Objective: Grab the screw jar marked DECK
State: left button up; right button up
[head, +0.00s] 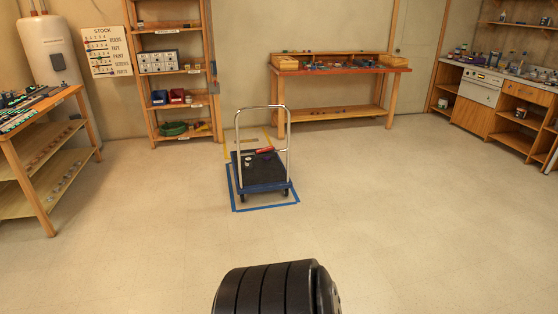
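I cannot make out a screw jar marked DECK from here; the small items are too far away for their labels to be read. Small jar-like items stand on the right counter (520,72), on the left bench (22,122) and its lower shelves. Small things also lie on the workbench (340,70) at the back wall. Neither of my grippers is in view.
A platform trolley (262,186) with a red item on it stands on blue floor tape ahead. A shelf rack (150,119) and a STOCK sign (106,52) are at the back left, near a white tank (52,50). The floor around the trolley is clear.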

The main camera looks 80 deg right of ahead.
aim_at(249, 159)
jog(key=z, duration=2.55)
jog(key=i+j+u, duration=0.3)
jog(key=i, duration=0.35)
jog(key=i+l+u, duration=0.1)
jog(key=i+u, duration=0.15)
jog(key=i, duration=0.4)
jog(key=i+z, duration=0.1)
jog(key=i, duration=0.6)
jog(key=i+j, duration=0.2)
jog(key=i, duration=0.5)
jog(key=i+j+z, duration=0.15)
jog(key=i, duration=0.55)
